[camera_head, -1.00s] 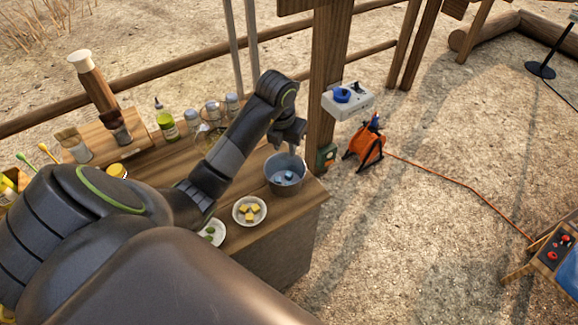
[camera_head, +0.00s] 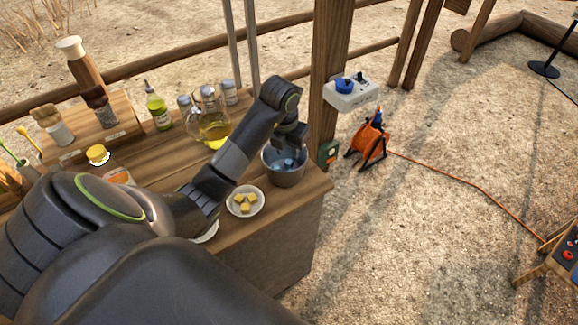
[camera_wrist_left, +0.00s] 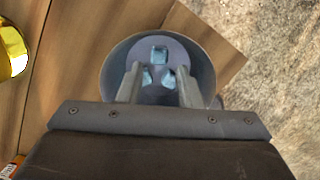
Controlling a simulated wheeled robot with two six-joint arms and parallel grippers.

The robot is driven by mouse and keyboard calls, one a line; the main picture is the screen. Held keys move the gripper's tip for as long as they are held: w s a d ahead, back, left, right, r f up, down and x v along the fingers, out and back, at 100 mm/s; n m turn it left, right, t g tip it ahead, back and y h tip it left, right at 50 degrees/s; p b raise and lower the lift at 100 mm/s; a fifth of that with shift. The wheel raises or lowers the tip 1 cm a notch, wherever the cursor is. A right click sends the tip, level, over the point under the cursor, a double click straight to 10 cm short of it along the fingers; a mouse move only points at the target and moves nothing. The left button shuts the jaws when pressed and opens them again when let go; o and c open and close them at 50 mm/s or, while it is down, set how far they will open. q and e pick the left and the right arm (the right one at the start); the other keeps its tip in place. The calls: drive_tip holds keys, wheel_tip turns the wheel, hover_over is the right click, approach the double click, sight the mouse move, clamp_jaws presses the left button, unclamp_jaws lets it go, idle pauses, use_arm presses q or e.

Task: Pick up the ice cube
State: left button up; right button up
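Several pale blue ice cubes (camera_wrist_left: 160,54) lie in the bottom of a grey metal bucket (camera_head: 291,178), which stands at the right end of the wooden counter. In the left wrist view the bucket (camera_wrist_left: 112,62) surrounds one cube beyond the fingertips and others close to or between the fingers. My left gripper (camera_wrist_left: 160,72) points down into the bucket with its two fingers apart. In the head view the left gripper (camera_head: 287,150) is at the bucket's mouth, hiding part of the inside. No grip on a cube shows. My right gripper is not in view.
A plate with yellow cubes (camera_head: 244,202) is left of the bucket on the counter (camera_head: 262,225). A glass oil jug (camera_head: 214,130), a green bottle (camera_head: 158,108) and shakers stand behind. A wooden post (camera_head: 328,70) rises just behind the bucket.

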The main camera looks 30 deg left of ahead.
sight(289, 161)
use_arm(q)
drive_tip(key=f, duration=0.2)
drive_tip(key=f+p, duration=0.1)
drive_tip(key=shift+w+f, duration=0.2)
drive_tip(key=shift+w, duration=0.1)
drive_tip(key=shift+w+f, duration=0.1)
drive_tip(key=shift+f, duration=0.45)
clamp_jaws()
drive_tip(key=shift+r, duration=0.1)
wheel_tip(289, 161, up, 5)
drive_tip(key=shift+a+r+b, duration=0.1)
drive_tip(key=shift+b, duration=0.45)
drive_tip(key=shift+r+p, duration=1.85)
drive_tip(key=shift+r, duration=0.55)
